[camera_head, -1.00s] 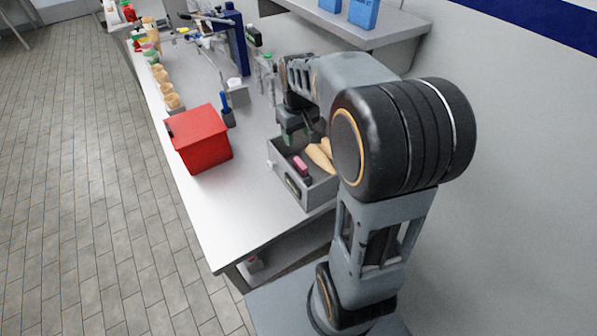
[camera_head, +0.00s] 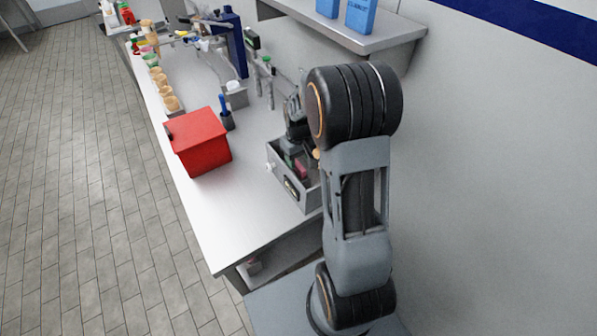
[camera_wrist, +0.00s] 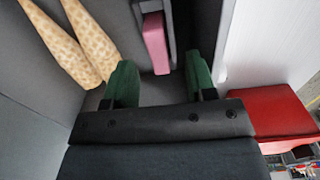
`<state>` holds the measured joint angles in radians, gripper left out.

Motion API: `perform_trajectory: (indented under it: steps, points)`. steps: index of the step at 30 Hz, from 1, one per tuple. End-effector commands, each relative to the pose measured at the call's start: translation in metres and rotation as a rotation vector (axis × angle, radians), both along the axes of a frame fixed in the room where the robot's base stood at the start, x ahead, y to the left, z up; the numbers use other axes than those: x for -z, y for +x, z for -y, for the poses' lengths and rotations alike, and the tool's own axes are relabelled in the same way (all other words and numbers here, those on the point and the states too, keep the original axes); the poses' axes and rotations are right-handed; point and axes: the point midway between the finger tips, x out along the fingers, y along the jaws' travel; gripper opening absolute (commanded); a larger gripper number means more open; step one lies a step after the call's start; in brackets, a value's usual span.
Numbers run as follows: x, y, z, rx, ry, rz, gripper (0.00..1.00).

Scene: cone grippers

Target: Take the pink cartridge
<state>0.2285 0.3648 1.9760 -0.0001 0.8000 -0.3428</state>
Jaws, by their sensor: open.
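The pink cartridge (camera_wrist: 156,42) lies in the grey open box (camera_head: 290,187) on the counter. In the wrist view it sits against a grey bracket-like piece, between and beyond my green fingertips. In the head view a bit of the pink cartridge (camera_head: 302,171) shows beside my fingers. My gripper (camera_wrist: 159,82) is open and empty, pointing down into the box. It also shows in the head view (camera_head: 292,158), partly hidden by my arm. I cannot tell whether the fingers touch the cartridge.
Two tan speckled cones (camera_wrist: 75,40) lie in the box, left of the cartridge in the wrist view. A red box (camera_head: 200,142) stands left of the grey box. A blue-handled tool (camera_head: 225,108) and a row of cones (camera_head: 160,78) are farther back. The front counter is clear.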

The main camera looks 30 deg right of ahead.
Motion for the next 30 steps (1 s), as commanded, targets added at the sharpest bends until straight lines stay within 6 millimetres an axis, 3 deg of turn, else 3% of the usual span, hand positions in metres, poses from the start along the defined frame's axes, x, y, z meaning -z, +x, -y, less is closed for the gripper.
perform_trajectory:
  steps: [9,18,30]
  points:
    - [0.037,0.001,0.002,0.0,0.001,-0.002,0.51]
    - [0.04,0.001,0.002,0.0,0.0,-0.001,0.51]
    - [0.04,0.002,0.002,0.0,0.0,-0.001,0.14]
